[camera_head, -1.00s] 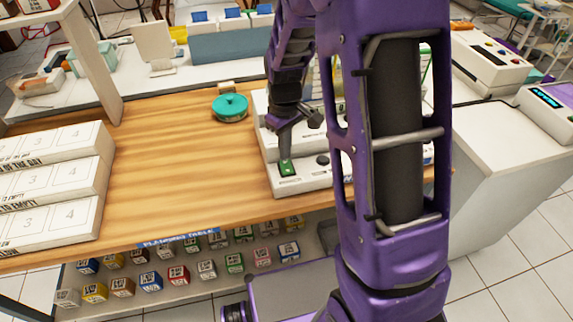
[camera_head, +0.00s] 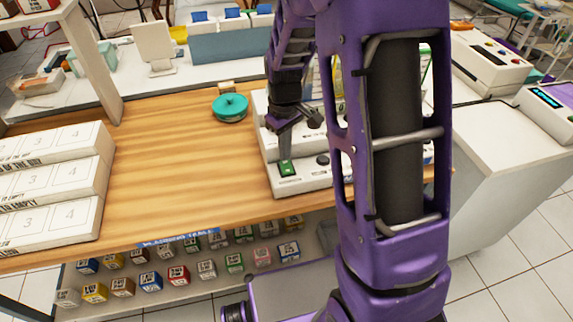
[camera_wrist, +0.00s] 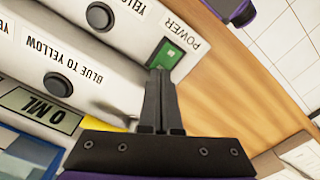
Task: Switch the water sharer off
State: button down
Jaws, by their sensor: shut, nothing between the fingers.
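The water sharer (camera_head: 300,183) is a white stepped machine on the wooden table, partly hidden behind my arm in the head view. Its green power switch (camera_head: 288,169) is on the lower front step. In the wrist view the green switch (camera_wrist: 172,56) lies beside the word POWER. My gripper (camera_head: 284,155) points down with its fingers together and empty. Its tips (camera_wrist: 159,72) are right at the near edge of the switch; I cannot tell whether they touch it.
A teal round container (camera_head: 230,107) stands left of the machine. White boxes (camera_head: 60,180) are stacked at the table's left. The wooden table (camera_head: 165,165) between is clear. Several coloured cubes (camera_head: 178,275) sit on the shelf below. A white cabinet (camera_head: 500,140) stands at right.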

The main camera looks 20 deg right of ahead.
jog(key=shift+f+b, duration=0.65)
jog(key=shift+f, duration=0.3)
dwell(0.3)
jog(key=shift+r+p, duration=2.7)
jog(key=shift+r, duration=0.9)
